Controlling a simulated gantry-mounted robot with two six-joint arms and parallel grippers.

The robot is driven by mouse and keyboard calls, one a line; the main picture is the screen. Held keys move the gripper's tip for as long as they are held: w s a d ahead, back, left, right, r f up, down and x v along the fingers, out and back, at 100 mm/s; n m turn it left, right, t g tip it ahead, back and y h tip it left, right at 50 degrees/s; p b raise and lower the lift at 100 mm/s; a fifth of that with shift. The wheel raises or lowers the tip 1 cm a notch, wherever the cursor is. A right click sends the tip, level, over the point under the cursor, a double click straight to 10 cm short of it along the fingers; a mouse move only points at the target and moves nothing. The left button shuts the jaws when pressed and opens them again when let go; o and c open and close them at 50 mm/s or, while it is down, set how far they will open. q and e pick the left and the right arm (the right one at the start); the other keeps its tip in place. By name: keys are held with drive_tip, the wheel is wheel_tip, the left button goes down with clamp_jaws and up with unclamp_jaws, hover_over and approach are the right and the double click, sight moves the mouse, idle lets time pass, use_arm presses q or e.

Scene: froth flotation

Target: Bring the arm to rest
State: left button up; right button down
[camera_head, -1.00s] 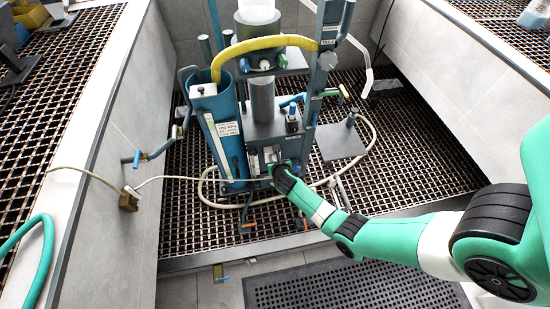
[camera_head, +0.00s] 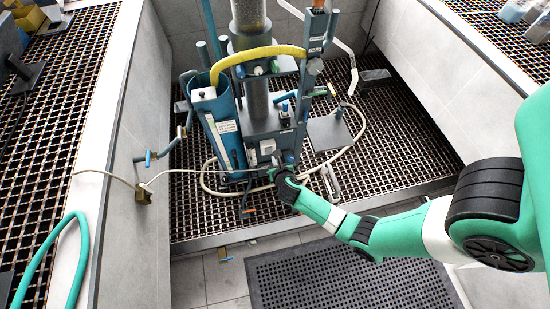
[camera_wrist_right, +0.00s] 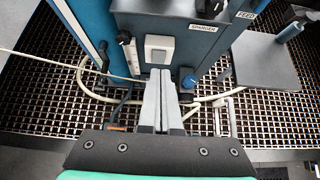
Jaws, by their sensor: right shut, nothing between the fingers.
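My right arm (camera_head: 395,232) is green and white and reaches in from the right in the head view. Its gripper (camera_head: 279,170) is in front of the lower part of the flotation rig (camera_head: 268,123). In the right wrist view the two grey fingers (camera_wrist_right: 161,80) are together with nothing between them. They point at the rig's dark box, below a white rocker switch (camera_wrist_right: 159,49) and beside a blue knob (camera_wrist_right: 187,77). I cannot tell whether the fingertips touch the box. My left gripper is not in view.
The rig stands on a grated floor (camera_head: 400,150) between tiled walls. A yellow hose (camera_head: 255,54) arches over it. A pale hose (camera_head: 352,140) loops around its base. A flat grey plate (camera_head: 327,133) is at its right. A black mat (camera_head: 350,280) lies in front.

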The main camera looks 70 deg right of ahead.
idle(0.4)
drive_tip(key=w+a+r+m+t+p, duration=0.1)
drive_tip(key=w+a+r+t, duration=0.2)
drive_tip(key=w+r, duration=0.8)
drive_tip(key=w+a+r+t+p, duration=0.1)
drive_tip(key=w+a+r+t, duration=0.25)
drive_tip(key=w+r, duration=0.8)
drive_tip(key=s+a+r+m+t+y, duration=0.1)
drive_tip(key=a+r+m+t, duration=0.25)
drive_tip(key=r, duration=1.45)
drive_tip(key=s+a+r+m+t+y, duration=0.1)
drive_tip(key=a+r+m+t, duration=0.3)
drive_tip(key=r, duration=1)
drive_tip(key=s+a+r+m+t+y+p, duration=0.1)
drive_tip(key=s+a+r+m+t+y, duration=0.3)
drive_tip(key=s+a+r+m, duration=0.5)
drive_tip(key=s+a+r+m+t+y, duration=0.2)
drive_tip(key=s+r+m+t+y, duration=0.4)
drive_tip(key=r, duration=0.6)
wheel_tip(320, 180, up, 38)
drive_tip(key=g+h+p, duration=0.1)
drive_tip(key=g+p, duration=0.1)
drive_tip(key=p, duration=3.6)
drive_tip(key=shift+s+h, duration=0.35)
drive_tip(key=shift+h, duration=0.05)
